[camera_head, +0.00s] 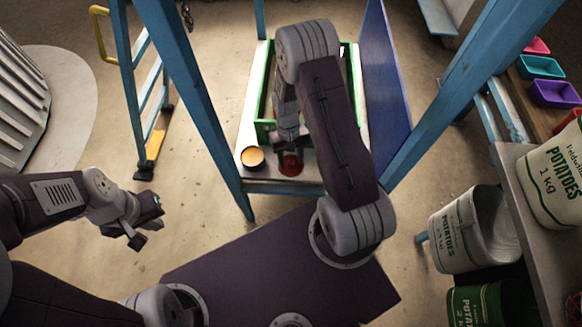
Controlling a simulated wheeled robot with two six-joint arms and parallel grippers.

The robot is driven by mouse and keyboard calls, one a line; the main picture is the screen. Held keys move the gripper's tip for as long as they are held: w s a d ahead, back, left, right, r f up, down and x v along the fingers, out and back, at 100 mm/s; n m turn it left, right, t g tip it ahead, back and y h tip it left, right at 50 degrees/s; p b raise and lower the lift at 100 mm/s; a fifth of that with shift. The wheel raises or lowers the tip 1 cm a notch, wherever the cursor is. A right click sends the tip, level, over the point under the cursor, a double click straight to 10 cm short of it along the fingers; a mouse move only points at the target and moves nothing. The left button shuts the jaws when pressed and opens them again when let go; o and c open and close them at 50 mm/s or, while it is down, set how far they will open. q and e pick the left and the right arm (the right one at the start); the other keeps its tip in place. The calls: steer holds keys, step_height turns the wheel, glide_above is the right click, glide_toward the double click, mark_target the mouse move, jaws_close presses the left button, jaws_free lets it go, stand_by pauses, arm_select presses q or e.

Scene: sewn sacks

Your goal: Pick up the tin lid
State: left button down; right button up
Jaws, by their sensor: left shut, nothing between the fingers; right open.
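A small red round thing (291,166), which may be the tin lid, lies on the pale board near its front edge. It is partly hidden by my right gripper (290,152). That gripper is open and points down right over or at the red thing; I cannot tell whether it touches. A dark round tin (253,157) with an orange-tan top stands just left of it on the same board. My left gripper (147,221) is shut and empty, out over the floor at the left, well away from the board.
The pale board (244,184) sits between blue posts (190,95), with a green frame (260,85) behind and a blue panel (385,80) at right. A blue ladder (143,75) stands at left. Potato sacks (462,235) and coloured trays (540,66) are at right.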

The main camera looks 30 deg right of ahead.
steer(key=shift+r, duration=0.1)
steer(key=shift+c, duration=0.4)
jaws_close()
